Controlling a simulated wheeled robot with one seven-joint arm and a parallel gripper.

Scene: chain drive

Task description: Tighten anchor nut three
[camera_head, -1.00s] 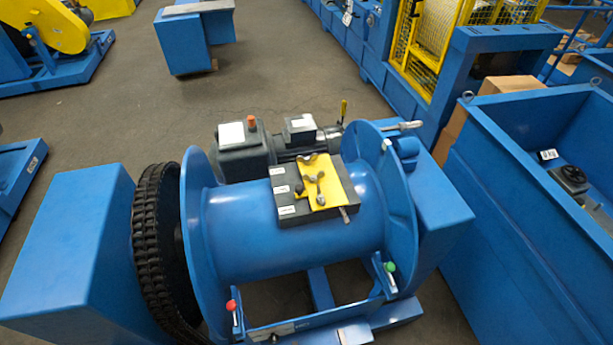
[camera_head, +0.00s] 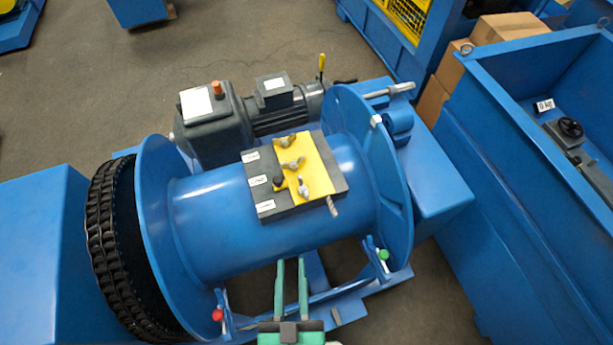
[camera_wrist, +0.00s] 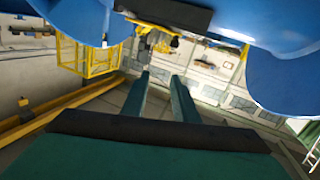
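A dark block (camera_head: 275,211) with a yellow plate (camera_head: 313,160) sits on top of the blue drum (camera_head: 230,225). Wing-shaped nuts stand on the plate: one at the back (camera_head: 287,142), one in the middle (camera_head: 293,164) and one at the front (camera_head: 303,188). A dark knob (camera_head: 278,183) is beside them. Three white labels run along the block's left side, too small to read, so I cannot tell which nut is three. My gripper (camera_head: 291,262) has green fingers, apart and empty, in front of the drum and below the block. The fingers also show in the wrist view (camera_wrist: 159,82).
The drum's blue flanges (camera_head: 375,175) rise on both sides, with a black chain (camera_head: 115,260) at the left. A dark motor (camera_head: 280,105) stands behind. Red (camera_head: 217,314) and green (camera_head: 383,254) knobs flank the front. A large blue bin (camera_head: 510,160) is at the right.

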